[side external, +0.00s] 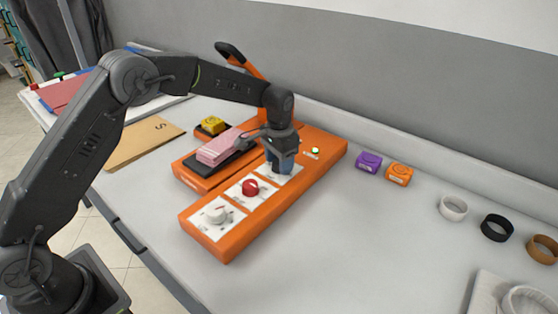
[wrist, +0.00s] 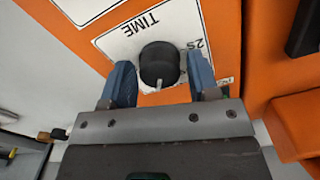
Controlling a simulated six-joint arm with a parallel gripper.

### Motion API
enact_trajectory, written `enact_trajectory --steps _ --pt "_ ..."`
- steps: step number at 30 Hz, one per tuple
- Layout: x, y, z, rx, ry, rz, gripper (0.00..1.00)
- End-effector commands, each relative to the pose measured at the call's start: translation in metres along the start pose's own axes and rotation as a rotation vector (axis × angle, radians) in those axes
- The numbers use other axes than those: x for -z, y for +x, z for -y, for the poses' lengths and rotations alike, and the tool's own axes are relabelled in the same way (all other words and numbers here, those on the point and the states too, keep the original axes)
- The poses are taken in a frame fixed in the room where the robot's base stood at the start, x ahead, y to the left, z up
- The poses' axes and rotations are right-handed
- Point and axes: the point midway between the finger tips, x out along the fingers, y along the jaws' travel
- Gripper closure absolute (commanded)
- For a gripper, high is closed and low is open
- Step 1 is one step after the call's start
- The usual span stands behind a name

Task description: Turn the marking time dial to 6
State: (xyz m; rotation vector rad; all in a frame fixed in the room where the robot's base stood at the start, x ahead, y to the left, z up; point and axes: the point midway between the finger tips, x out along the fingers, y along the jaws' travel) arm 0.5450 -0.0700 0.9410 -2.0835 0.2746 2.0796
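The time dial (wrist: 158,62) is a dark round knob on a white plate (wrist: 128,38) printed "TIME" in the wrist view. Its light pointer mark faces the bottom of the picture, toward my gripper's body. Characters that look like "2S" show beside it; the other scale marks are hidden or unreadable. My gripper (wrist: 158,66) has its blue fingers on either side of the dial, with a narrow gap showing on the right. In the side view my gripper (side external: 281,166) points down over the far plate of the orange machine (side external: 235,243) and hides that dial.
A red knob (side external: 250,187) and a white knob (side external: 216,213) sit on nearer plates of the machine. A pink stack (side external: 219,148) lies beside my gripper. A lit green lamp (side external: 315,151), purple block (side external: 369,161) and orange block (side external: 399,174) are to the right.

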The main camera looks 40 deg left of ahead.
Motion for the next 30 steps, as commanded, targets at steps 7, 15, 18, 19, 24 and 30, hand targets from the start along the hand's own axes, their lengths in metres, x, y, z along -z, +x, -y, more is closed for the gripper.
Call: enact_trajectory --steps 7,15,18,19,24,30 --pt "0.000 0.001 0.000 0.000 0.000 0.001 0.32" --pt "0.000 -0.010 0.000 0.000 0.000 0.000 0.32" --pt "0.000 -0.027 0.000 0.001 0.000 -0.003 0.32" --pt "0.000 -0.033 0.000 0.001 0.000 -0.003 0.32" --pt "0.001 -0.072 0.000 0.001 0.000 -0.004 0.32" --pt "0.000 -0.112 0.000 0.001 0.000 -0.003 0.32"
